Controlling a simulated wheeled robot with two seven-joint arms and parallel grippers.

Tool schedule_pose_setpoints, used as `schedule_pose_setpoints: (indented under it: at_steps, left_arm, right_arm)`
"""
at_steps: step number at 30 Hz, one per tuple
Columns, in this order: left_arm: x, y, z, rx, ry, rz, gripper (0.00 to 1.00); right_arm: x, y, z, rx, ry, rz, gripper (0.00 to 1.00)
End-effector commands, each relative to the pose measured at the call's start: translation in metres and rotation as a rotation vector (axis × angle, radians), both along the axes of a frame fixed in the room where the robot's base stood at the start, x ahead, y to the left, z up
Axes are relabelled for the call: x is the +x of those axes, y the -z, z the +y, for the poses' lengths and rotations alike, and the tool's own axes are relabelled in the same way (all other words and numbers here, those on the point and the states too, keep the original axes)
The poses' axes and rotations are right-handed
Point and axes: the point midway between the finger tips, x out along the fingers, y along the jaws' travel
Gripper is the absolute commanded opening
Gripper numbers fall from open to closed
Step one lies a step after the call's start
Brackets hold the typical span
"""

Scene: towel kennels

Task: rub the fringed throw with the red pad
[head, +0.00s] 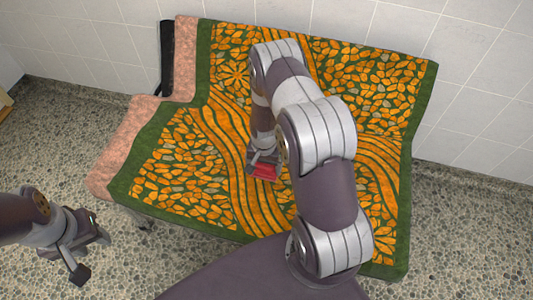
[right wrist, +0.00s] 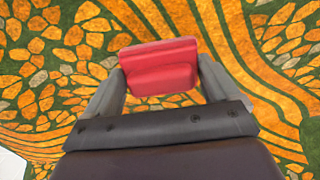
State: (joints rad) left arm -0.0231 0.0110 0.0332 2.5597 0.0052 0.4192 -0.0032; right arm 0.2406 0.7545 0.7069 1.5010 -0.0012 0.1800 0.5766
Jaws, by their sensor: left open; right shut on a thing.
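The throw (head: 185,165) is green with an orange and grey leaf-like pattern. It is draped over the seat and back of a pink bench or couch. It also fills the background of the right wrist view (right wrist: 50,60). My right gripper (head: 264,163) is shut on the red pad (head: 265,172), over the seat part of the throw. In the right wrist view the pad (right wrist: 160,68) sits between the two fingers. I cannot tell whether the pad touches the cloth. My left gripper (head: 93,255) is open and empty, at the lower left above the floor.
The pink upholstered seat (head: 118,150) shows along the left of the throw, with a dark upright part (head: 167,58) behind it. White tiled walls (head: 90,40) stand behind. The speckled floor (head: 45,130) is clear at the left.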

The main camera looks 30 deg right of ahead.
Motion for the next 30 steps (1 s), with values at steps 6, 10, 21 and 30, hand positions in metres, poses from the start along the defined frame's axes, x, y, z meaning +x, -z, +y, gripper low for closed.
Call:
schedule_pose_setpoints:
  at_steps: [6, 10, 21, 30]
  left_arm:
    - [0.000, -0.021, 0.000, 0.000, 0.000, 0.000, 0.43]
    - [0.000, -0.031, 0.000, 0.000, 0.000, 0.000, 0.43]
    - [0.000, -0.044, 0.000, 0.000, 0.000, 0.000, 0.43]
    - [0.000, -0.043, 0.000, 0.000, 0.000, 0.000, 0.43]
  right_arm:
    - [0.002, -0.024, -0.002, -0.001, -0.002, -0.001, 0.64]
    - [0.004, -0.036, -0.003, 0.000, -0.004, 0.000, 0.64]
    - [0.006, -0.053, -0.005, 0.000, -0.007, -0.001, 0.64]
    - [0.009, -0.053, -0.001, -0.001, -0.018, -0.002, 0.64]
